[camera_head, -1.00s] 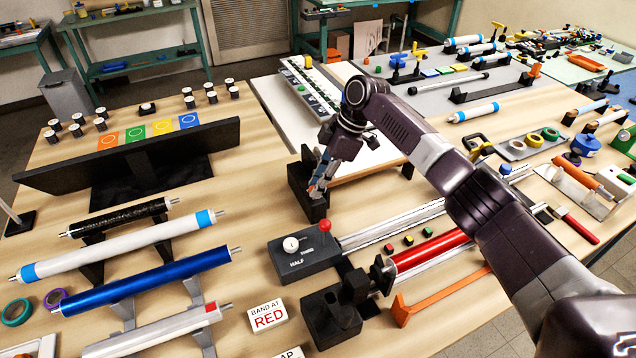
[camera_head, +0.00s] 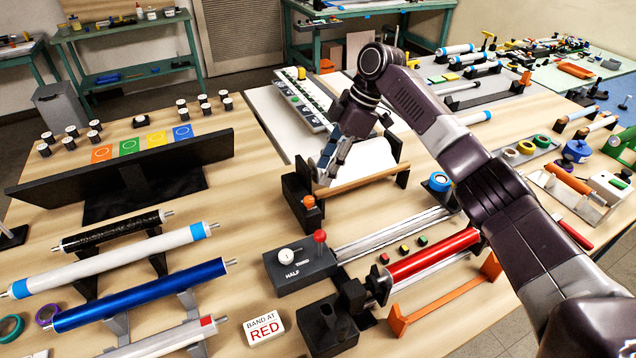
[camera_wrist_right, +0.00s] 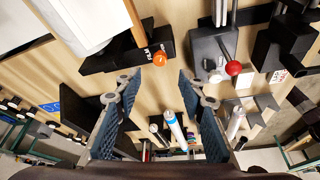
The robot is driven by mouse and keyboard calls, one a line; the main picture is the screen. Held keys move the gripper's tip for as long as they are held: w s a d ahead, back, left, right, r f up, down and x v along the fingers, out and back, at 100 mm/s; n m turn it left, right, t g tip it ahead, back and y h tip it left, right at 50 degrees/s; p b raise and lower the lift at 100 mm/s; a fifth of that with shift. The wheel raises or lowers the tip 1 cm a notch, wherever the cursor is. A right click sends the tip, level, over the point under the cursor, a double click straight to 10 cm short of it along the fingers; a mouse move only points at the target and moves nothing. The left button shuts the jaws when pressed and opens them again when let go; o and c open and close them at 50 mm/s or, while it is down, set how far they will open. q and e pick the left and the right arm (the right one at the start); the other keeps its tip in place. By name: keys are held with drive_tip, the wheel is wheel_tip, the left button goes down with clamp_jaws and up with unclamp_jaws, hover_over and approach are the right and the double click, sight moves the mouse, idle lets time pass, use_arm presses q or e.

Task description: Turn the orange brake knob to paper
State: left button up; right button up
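The orange brake knob (camera_head: 309,201) sits on the front end of a black block (camera_head: 299,188), beside a wooden rod that carries white paper. In the wrist view the orange knob (camera_wrist_right: 161,58) shows beyond my fingers, with small white lettering beside it on the black block (camera_wrist_right: 135,52); I cannot read the setting surely. My right gripper (camera_head: 324,168) is just behind and above the knob, apart from it. In the wrist view the right gripper (camera_wrist_right: 168,88) is open, with nothing between its fingers. My left gripper is not in view.
A grey box (camera_head: 298,263) with a red-topped lever (camera_head: 320,236) and a white dial stands in front of the block. A red roll (camera_head: 433,255) lies to the right. Blue (camera_head: 140,295) and white rolls lie on stands at left. A long black board (camera_head: 130,165) stands behind them.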

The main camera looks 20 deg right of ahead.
drive_tip(key=shift+v, duration=1.55)
